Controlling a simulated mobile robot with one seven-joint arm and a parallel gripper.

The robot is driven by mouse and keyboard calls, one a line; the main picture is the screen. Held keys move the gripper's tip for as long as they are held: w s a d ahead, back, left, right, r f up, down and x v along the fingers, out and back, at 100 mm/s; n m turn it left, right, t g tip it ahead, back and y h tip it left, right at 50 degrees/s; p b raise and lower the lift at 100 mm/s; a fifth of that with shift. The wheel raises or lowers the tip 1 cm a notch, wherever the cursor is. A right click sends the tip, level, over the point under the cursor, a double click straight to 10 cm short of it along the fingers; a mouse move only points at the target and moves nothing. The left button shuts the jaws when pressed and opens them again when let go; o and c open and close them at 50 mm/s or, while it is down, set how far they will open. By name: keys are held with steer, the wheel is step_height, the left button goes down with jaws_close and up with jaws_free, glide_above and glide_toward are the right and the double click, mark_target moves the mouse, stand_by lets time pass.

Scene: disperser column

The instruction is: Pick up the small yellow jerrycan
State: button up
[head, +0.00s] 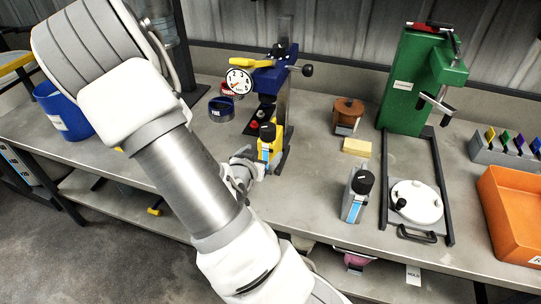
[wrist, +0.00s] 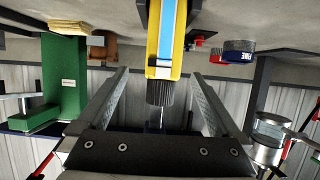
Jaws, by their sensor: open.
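The small yellow jerrycan (head: 275,150), with a black cap and a blue and white label, stands upright on the grey bench in front of the blue disperser column. In the wrist view, which appears upside down, the yellow jerrycan (wrist: 178,42) is at top centre with its cap pointing toward my palm. My gripper (head: 248,170) is just left of the jerrycan in the head view, partly hidden by my arm. In the wrist view my gripper (wrist: 160,73) is open, with one finger on each side of the cap and visible gaps on both sides.
A grey jerrycan (head: 354,197) stands to the right, beside a black frame with a white round lid (head: 416,202). A yellow block (head: 357,147) and brown pot (head: 348,111) lie behind. A green press (head: 405,85) and orange bin (head: 512,205) are further right. A blue bucket (head: 60,112) is left.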

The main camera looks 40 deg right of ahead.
mark_target(267, 149)
steer(key=shift+f+b+x, duration=0.25)
steer(key=shift+b+x, duration=1.05)
steer(key=shift+b, duration=1.4)
steer(key=shift+b+x, duration=0.65)
steer(key=shift+x, duration=0.55)
steer(key=b+x, duration=0.2)
steer(key=x, duration=0.2)
steer(key=shift+w, duration=0.3)
steer(key=shift+w+d+b, duration=0.2)
steer(key=shift+d+b, duration=0.15)
steer(key=shift+d, duration=0.05)
jaws_close()
